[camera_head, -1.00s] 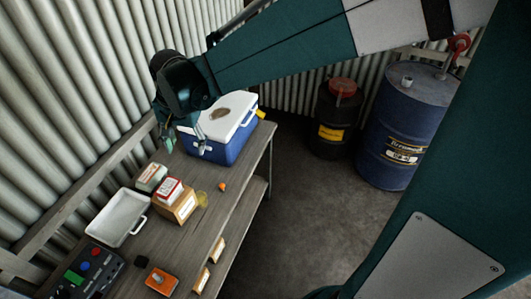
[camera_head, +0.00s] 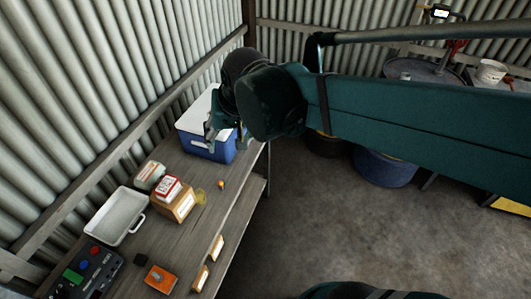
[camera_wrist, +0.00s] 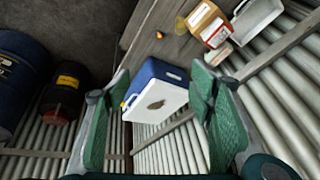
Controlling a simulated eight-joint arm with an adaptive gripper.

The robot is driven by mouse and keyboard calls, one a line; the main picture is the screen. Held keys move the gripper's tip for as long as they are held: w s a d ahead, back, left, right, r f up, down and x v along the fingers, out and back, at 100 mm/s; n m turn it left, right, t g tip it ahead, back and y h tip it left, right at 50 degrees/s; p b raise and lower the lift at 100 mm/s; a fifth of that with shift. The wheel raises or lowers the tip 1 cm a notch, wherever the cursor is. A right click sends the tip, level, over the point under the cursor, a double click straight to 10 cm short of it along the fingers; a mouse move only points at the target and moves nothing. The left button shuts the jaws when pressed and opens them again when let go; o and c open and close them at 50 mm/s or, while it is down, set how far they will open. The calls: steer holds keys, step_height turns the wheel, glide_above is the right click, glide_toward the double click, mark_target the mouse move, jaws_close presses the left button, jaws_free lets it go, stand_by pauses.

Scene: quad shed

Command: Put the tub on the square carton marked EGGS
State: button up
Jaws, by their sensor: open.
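My gripper (camera_head: 226,138) is open and empty, in front of the cooler in the head view. In the wrist view its two green fingers (camera_wrist: 160,75) stand wide apart with the cooler beyond them. A round white tub-like vessel (camera_head: 490,71) stands at the far right of the head view. The brown box (camera_wrist: 199,17) also shows in the wrist view.
A blue cooler with a white lid (camera_head: 196,140) stands at the bench's far end. A white tray (camera_head: 117,228), a control box (camera_head: 92,268) and an orange box (camera_head: 160,279) are nearer. A blue drum (camera_head: 385,170) stands behind my arm.

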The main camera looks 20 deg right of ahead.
steer(key=s+d+n+t, duration=0.2)
steer(key=s+d, duration=0.5)
steer(key=s, duration=0.3)
steer(key=shift+f+n+h, duration=0.25)
steer(key=shift+n+h, duration=0.05)
steer(key=shift+n, duration=0.1)
